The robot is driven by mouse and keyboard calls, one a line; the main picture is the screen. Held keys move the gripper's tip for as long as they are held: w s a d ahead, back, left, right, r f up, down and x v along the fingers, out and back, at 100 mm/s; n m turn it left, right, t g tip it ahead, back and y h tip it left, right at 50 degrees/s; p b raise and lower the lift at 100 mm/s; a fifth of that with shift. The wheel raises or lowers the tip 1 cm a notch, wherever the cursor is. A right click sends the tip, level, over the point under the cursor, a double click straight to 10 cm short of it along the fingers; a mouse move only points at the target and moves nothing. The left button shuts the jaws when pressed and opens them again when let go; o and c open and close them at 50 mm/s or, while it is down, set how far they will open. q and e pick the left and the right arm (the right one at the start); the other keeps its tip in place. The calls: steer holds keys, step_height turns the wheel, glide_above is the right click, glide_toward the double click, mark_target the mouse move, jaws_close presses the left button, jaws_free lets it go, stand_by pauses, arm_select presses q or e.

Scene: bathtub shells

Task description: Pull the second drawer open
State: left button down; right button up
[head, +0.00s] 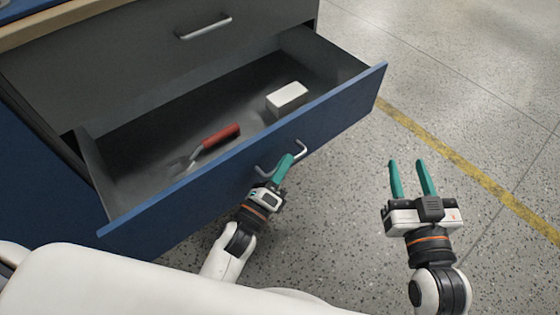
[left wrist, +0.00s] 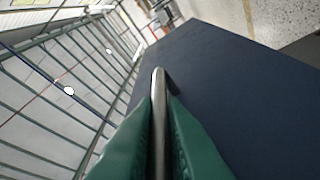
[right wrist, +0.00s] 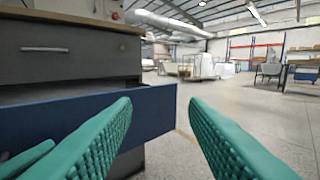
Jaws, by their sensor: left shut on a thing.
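The drawer with the blue front (head: 345,112) stands well out from the cabinet, its grey inside open to view. It also shows in the right wrist view (right wrist: 60,120). My left gripper (head: 285,163) is shut on its silver bar handle (head: 302,147). In the left wrist view the green fingers close on both sides of the handle (left wrist: 159,82). The fingers hide part of the handle in the head view. My right gripper (head: 410,166) is open and empty, to the right of the drawer and apart from it. Its spread fingers also show in the right wrist view (right wrist: 160,108).
In the drawer lie a red-handled tool (head: 221,136) and a white box (head: 287,97). Above is a closed grey drawer (head: 120,65) with a bar handle (head: 203,27). The speckled floor (head: 470,90) to the right is clear, crossed by a yellow line (head: 455,158).

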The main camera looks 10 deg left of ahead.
arm_select(q)
steer(key=c, duration=1.5)
jaws_free()
steer(key=shift+s, duration=0.15)
steer(key=p+v, duration=0.1)
steer(key=v, duration=1.1)
arm_select(e)
steer(key=f+g, duration=0.2)
steer(key=s+d+f+g, duration=0.1)
steer(key=f, duration=0.1)
steer(key=shift+f+h, duration=0.1)
steer(key=shift+h, duration=0.3)
